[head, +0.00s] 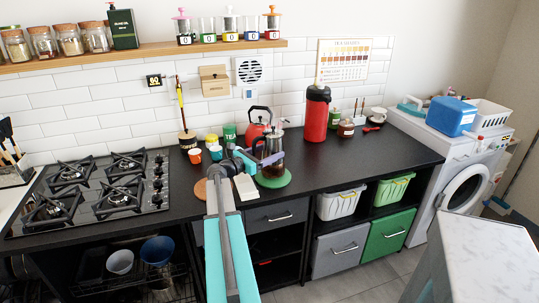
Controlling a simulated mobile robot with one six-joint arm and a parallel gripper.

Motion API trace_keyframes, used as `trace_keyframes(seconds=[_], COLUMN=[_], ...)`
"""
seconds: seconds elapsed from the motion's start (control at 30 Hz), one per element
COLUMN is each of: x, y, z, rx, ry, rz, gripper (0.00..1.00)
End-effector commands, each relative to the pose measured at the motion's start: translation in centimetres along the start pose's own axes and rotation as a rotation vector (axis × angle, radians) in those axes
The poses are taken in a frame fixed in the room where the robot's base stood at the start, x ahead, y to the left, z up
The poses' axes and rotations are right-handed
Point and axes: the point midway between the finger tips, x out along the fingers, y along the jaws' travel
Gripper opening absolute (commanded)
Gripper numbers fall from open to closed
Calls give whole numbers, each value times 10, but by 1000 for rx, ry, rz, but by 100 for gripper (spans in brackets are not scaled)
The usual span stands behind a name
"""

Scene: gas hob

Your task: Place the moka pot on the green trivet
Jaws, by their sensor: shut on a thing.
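The pot that I take for the moka pot (274,147) has a dark, glassy-looking body and a pale metal top. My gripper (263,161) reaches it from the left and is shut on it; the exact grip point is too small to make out. The pot is upright over the round green trivet (283,181), with its base inside the trivet's outline. I cannot tell whether the base touches the trivet or hangs just above it. My gripper and forearm hide part of the pot's left side.
A red kettle (258,122) stands close behind the pot. A small white block (246,188) and a brown round mat (200,190) lie beside my arm. The gas hob (95,190) is at left, a red flask (315,115) at right. Counter right of the trivet is clear.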

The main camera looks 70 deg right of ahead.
Motion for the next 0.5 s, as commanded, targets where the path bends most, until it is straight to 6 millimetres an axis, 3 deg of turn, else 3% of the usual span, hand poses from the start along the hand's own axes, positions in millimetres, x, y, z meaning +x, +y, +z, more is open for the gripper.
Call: trace_keyframes(seconds=[0.5], x=[0], y=[0], z=[-11], rx=[0], ry=[-5], rz=[0], gripper=[12])
